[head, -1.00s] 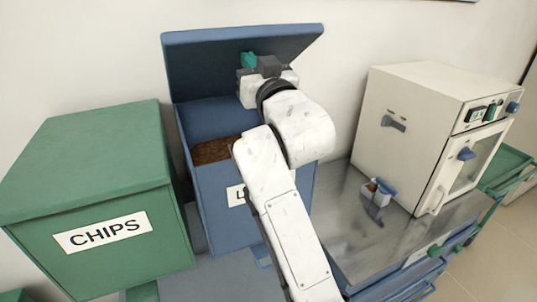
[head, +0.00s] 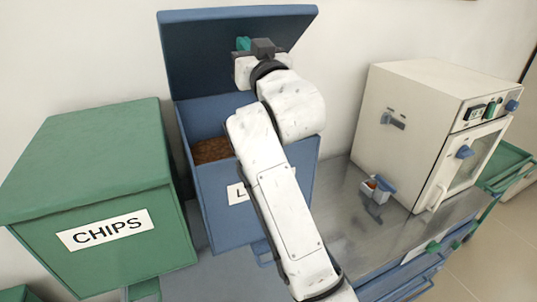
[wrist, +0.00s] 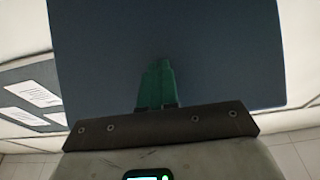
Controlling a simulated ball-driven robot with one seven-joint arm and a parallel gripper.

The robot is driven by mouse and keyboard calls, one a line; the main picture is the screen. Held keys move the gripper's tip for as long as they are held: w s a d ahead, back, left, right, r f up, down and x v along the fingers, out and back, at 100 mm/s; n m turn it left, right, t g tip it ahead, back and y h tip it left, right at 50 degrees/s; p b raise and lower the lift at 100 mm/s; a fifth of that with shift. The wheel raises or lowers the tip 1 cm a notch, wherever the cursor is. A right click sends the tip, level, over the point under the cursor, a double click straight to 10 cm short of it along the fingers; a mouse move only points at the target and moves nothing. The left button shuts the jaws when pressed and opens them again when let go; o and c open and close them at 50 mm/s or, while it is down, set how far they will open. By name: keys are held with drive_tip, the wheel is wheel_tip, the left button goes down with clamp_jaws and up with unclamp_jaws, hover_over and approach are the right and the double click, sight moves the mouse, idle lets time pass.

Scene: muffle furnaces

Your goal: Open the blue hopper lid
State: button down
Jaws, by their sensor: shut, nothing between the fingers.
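The blue hopper (head: 235,185) stands in the middle of the head view, with brown material (head: 210,151) inside. Its blue lid (head: 190,50) is raised, standing steeply open toward the wall behind. My gripper (head: 243,44) is shut and empty, with teal fingertips in front of the lid's underside. In the wrist view the lid (wrist: 215,50) fills most of the picture behind the shut fingers (wrist: 156,85). I cannot tell whether the fingertips touch the lid. My arm hides part of the hopper front and its label.
A green hopper labelled CHIPS (head: 90,190), its lid closed, stands at the left. A white furnace (head: 410,130) stands on a metal-topped bench (head: 345,235) at the right, with a small container (head: 374,190) beside it. A green tray (head: 505,165) is at the far right.

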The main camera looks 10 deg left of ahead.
sight(243, 32)
drive_tip(key=shift+w+a+r+p, duration=0.2)
drive_tip(key=shift+w+a+r, duration=0.3)
drive_tip(key=shift+w+r, duration=0.2)
drive_tip(key=shift+w+a+r+p, duration=0.2)
drive_tip(key=shift+w+a+r, duration=0.25)
drive_tip(key=shift+w+r, duration=0.2)
drive_tip(key=shift+w+a+r, duration=0.35)
drive_tip(key=shift+w+r, duration=0.05)
drive_tip(key=shift+w, duration=0.2)
drive_tip(key=shift+r+x, duration=0.15)
drive_tip(key=shift+x, duration=0.55)
drive_tip(key=shift+r+x, duration=0.15)
drive_tip(key=shift+x, duration=0.55)
drive_tip(key=shift+r+x, duration=0.15)
drive_tip(key=shift+x, duration=0.9)
drive_tip(key=shift+r+x, duration=0.2)
drive_tip(key=shift+x, duration=0.8)
drive_tip(key=shift+s, duration=0.1)
